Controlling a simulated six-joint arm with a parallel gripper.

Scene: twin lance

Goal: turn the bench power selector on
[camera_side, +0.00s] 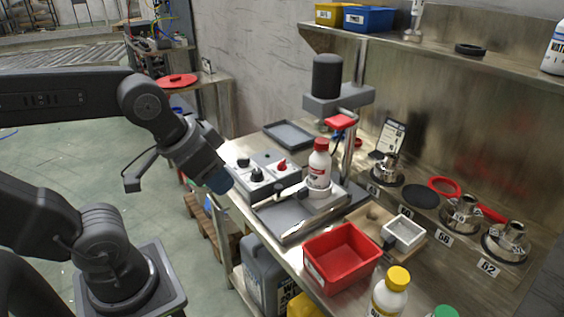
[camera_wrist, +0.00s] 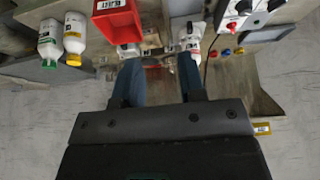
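A pale control box (camera_side: 262,181) on the bench carries black knobs (camera_side: 257,174) and a red knob (camera_side: 281,164). Which one is the power selector, and any markings, are too small to read. In the wrist view part of the box shows at the upper right, with the red knob (camera_wrist: 232,26) near its corner. My gripper (camera_wrist: 158,62) is open, its two blue-grey fingers apart with nothing held between them. In the side view my gripper (camera_side: 218,182) is left of the box, apart from the knobs, with its fingers seen end-on.
A white bottle with a red cap (camera_side: 319,168) stands right of the box, beside a press column (camera_side: 327,85). A red bin (camera_side: 342,258) and a yellow-capped bottle (camera_side: 389,295) are nearer the front. A grey tray (camera_side: 289,134) lies behind the box.

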